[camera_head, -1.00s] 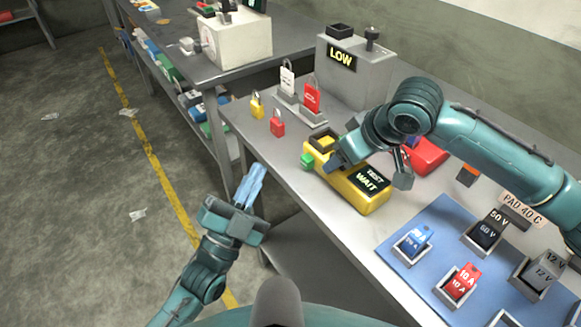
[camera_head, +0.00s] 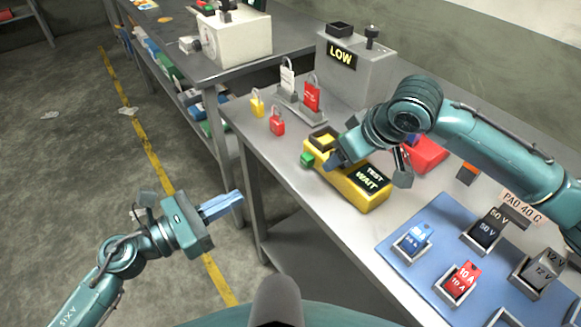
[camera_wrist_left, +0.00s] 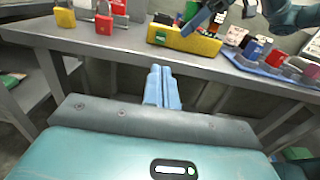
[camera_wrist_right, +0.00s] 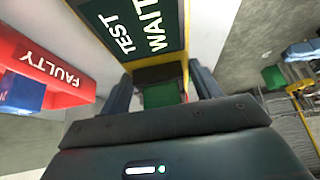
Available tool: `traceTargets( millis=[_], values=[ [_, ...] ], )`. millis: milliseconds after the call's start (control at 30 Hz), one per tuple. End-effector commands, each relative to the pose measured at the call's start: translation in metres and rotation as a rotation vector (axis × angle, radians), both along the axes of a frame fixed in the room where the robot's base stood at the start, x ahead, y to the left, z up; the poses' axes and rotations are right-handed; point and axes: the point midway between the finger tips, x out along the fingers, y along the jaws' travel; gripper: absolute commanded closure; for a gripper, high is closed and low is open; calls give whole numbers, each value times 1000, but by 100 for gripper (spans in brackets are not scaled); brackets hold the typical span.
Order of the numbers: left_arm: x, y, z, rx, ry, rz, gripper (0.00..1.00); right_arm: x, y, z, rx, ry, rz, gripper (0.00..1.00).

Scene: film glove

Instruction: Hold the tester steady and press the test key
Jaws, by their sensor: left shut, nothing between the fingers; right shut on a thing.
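The yellow tester (camera_head: 373,196) lies on the bench near its front edge. Its dark display (camera_head: 369,179) reads TEST WAIT. A green key (camera_head: 307,160) sticks out at its left end, and green also shows between my fingers in the right wrist view (camera_wrist_right: 160,95). My right gripper (camera_head: 366,166) is shut across the tester's body from above, with a finger on each side. My left gripper (camera_head: 239,196) is shut and empty, off the front of the bench, apart from the tester and key. Its fingers point right; in the left wrist view (camera_wrist_left: 161,70) they point toward the bench.
Red and yellow padlocks (camera_head: 277,124) stand left of the tester, before a grey box (camera_head: 355,75) reading LOW. A red FAULTY bin (camera_wrist_right: 50,75) is behind it. A blue mat (camera_head: 408,273) with labelled blocks lies to the right. The bench's front edge lies beyond my left gripper.

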Motion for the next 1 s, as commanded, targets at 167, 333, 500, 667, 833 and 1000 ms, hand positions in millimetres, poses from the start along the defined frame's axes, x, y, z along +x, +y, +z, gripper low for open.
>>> traceTargets(
  millis=[167,333,500,667,833,1000],
  values=[
    [0,0,0,0,0,0,100,0,0,0,0,-1,0,75],
    [2,-2,0,-3,1,0,100,0,0,1,0,-1,0,75],
    [13,-19,1,-5,-1,-2,100,0,0,1,0,-1,0,75],
    [31,-48,2,-6,-2,-2,100,0,0,1,0,-2,0,75],
    [52,-78,1,-7,1,-1,100,0,0,1,0,-2,0,75],
    [67,-102,1,-6,2,-1,100,0,0,1,0,-2,0,75]
  ],
)
